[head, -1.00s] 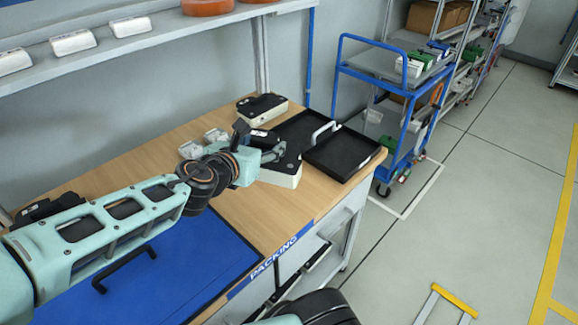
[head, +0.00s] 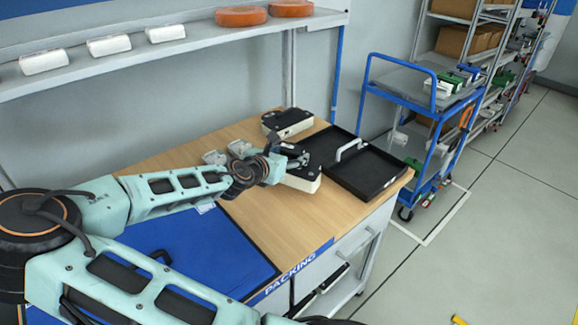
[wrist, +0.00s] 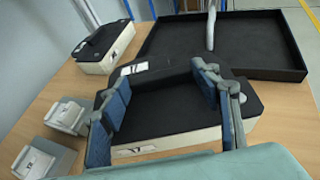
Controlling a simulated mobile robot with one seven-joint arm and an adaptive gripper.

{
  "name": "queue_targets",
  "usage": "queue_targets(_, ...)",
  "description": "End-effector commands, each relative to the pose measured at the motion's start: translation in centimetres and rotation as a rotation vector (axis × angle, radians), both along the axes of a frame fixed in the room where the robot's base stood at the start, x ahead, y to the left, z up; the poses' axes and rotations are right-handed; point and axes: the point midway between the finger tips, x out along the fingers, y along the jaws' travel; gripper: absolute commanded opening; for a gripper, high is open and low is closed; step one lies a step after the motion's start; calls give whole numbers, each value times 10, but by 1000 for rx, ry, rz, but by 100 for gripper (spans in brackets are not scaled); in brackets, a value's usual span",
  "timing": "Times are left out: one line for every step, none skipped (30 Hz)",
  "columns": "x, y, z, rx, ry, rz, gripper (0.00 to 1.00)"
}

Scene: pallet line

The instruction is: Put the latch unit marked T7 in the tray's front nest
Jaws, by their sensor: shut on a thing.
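My gripper (head: 290,158) is at a white latch unit with a black top (head: 303,184) near the right end of the wooden table. In the wrist view my gripper (wrist: 160,82) has its two blue-padded fingers on either side of the black top of this latch unit (wrist: 178,139), shut on it. A small mark on its white front face seems to read T7, but is hard to read. I cannot tell whether it touches the table. The black tray (head: 405,180) lies just right of it, with a pale handle across its middle. Its nest floors look empty.
A similar black-topped unit (head: 288,121) stands behind, left of the tray. Two small grey-white units (wrist: 68,116) sit to the left. A blue mat (head: 215,250) covers the table's near left. A blue trolley (head: 425,95) stands right of the table.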

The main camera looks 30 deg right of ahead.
Motion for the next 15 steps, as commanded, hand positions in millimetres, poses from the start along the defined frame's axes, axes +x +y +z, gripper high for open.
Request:
queue_targets(3,-1,-2,-2,-1,1,24)
queue_targets(4,-2,-3,-1,-2,2,24)
queue_targets(5,-3,-6,-1,-1,1,24)
queue_targets(7,-5,-9,-1,-1,1,24)
queue_targets(9,-7,-13,-2,-1,0,24)
queue_targets(10,-6,-20,0,0,1,24)
queue_targets(10,-6,-24,-1,1,2,24)
queue_targets(9,-6,-28,0,1,0,24)
queue_targets(9,-6,-33,0,0,0,24)
queue_targets(9,-6,-36,0,0,1,24)
queue_targets(9,-6,-39,-1,-1,1,24)
queue_targets(9,-6,-41,-1,-2,1,24)
queue_targets(9,-6,-42,0,-2,1,24)
queue_targets(10,-6,-42,0,-2,1,24)
queue_targets(10,-6,-42,0,-2,1,24)
